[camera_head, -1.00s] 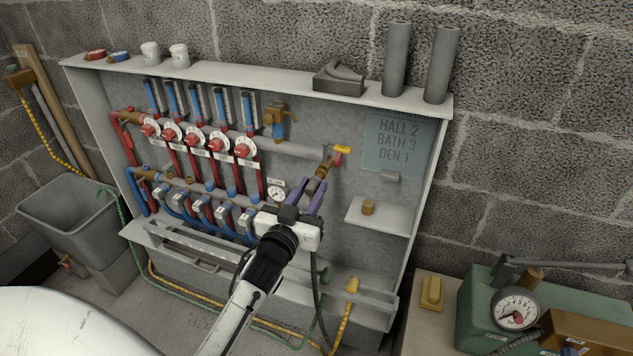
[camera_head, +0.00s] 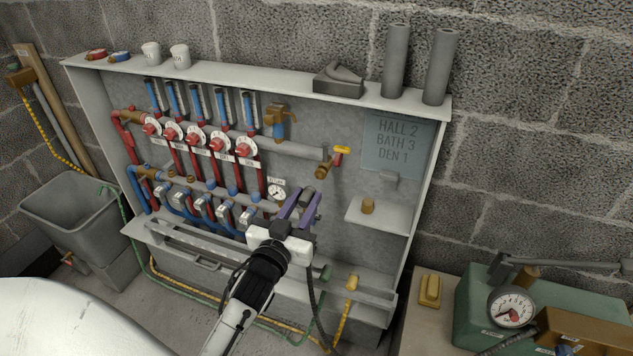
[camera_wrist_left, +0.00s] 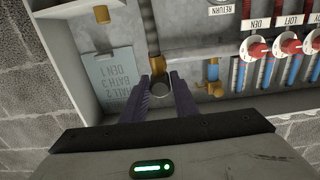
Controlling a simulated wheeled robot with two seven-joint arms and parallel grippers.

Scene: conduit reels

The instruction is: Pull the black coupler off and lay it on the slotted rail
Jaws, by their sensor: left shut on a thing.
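My left gripper (camera_head: 305,194) is shut on the black coupler and holds it in front of the cabinet's back panel, below the brass outlet (camera_head: 322,171) with the yellow-handled valve. The coupler is a small dark round piece between the purple fingers in the left wrist view (camera_wrist_left: 160,88); in the head view the fingers mostly hide it. The outlet end looks bare and apart from the fingers. The slotted rail (camera_head: 375,298) appears to be the pale ledge along the cabinet's lower front, below the gripper. My right gripper is not in view.
Green (camera_head: 326,273) and yellow (camera_head: 352,282) hose ends sit at the rail's right part. A brass cap (camera_head: 367,206) stands on a small shelf right of the gripper. A green pump (camera_head: 480,310) stands at right.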

